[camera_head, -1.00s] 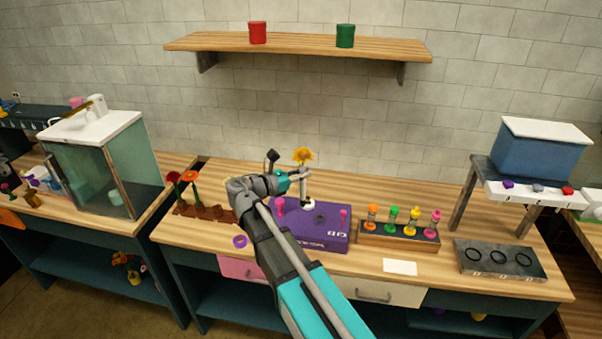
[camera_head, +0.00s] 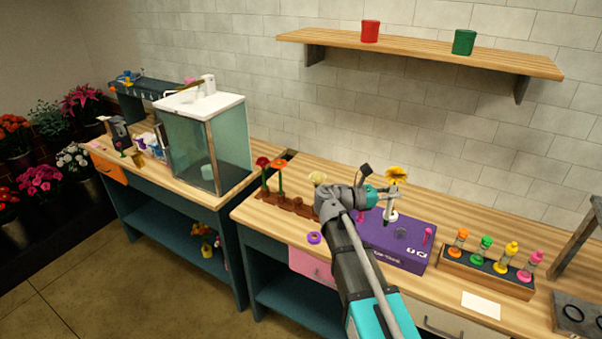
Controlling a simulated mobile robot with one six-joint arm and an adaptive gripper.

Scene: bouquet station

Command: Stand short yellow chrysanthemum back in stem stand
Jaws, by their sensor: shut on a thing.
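A yellow chrysanthemum (camera_head: 396,175) stands upright in my gripper (camera_head: 388,195), which is shut on its stem. My gripper holds it over the purple box on the bench. The brown stem stand (camera_head: 272,197) is on the bench to the left of my gripper. It bears a red flower (camera_head: 263,162), an orange-red flower (camera_head: 277,164) and a pale cream flower (camera_head: 317,178). My arm hides the stand's right end.
A purple box (camera_head: 408,262) with pegs lies under and right of my gripper. A rack of colored bottles (camera_head: 487,277) stands farther right. A purple ring (camera_head: 314,238) lies near the bench's front edge. A glass-sided cabinet (camera_head: 207,150) is at left.

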